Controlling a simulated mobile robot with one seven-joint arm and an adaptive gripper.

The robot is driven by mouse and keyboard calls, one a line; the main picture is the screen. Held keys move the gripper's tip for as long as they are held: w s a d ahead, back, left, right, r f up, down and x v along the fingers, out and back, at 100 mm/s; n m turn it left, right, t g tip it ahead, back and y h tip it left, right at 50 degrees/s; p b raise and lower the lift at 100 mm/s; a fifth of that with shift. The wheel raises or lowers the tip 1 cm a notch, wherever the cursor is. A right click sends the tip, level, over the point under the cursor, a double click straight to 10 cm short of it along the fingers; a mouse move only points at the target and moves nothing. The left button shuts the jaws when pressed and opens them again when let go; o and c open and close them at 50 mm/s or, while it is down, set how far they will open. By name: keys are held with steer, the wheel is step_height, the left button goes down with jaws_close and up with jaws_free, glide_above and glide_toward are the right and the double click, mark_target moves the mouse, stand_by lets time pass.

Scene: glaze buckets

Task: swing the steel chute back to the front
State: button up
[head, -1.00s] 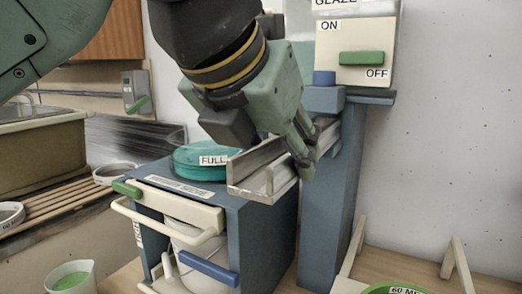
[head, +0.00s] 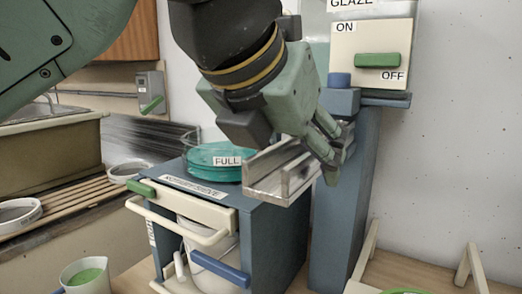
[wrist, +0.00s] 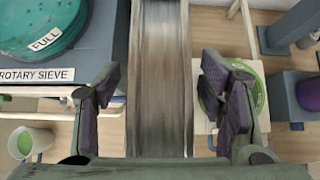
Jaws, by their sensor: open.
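The steel chute (head: 278,182) is a grey U-shaped channel. It reaches from the blue post (head: 342,200) leftward, its free end beside the turquoise lid marked FULL and above the rotary sieve cabinet (head: 272,235). My gripper (head: 333,155) is open at the chute, near its post end. In the wrist view the chute (wrist: 161,80) runs lengthwise between my two spread fingers, with a gap showing on both sides. Whether a finger touches it in the head view I cannot tell. My gripper hides part of the chute's post end.
The turquoise round lid (head: 215,165) sits on the cabinet, left of the chute. A glaze box (head: 372,58) with a green ON/OFF handle stands above the post. A cup of green glaze (head: 85,276) is at lower left. A wooden stand (head: 468,270) is at lower right.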

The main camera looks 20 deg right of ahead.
steer(key=v, duration=1.2)
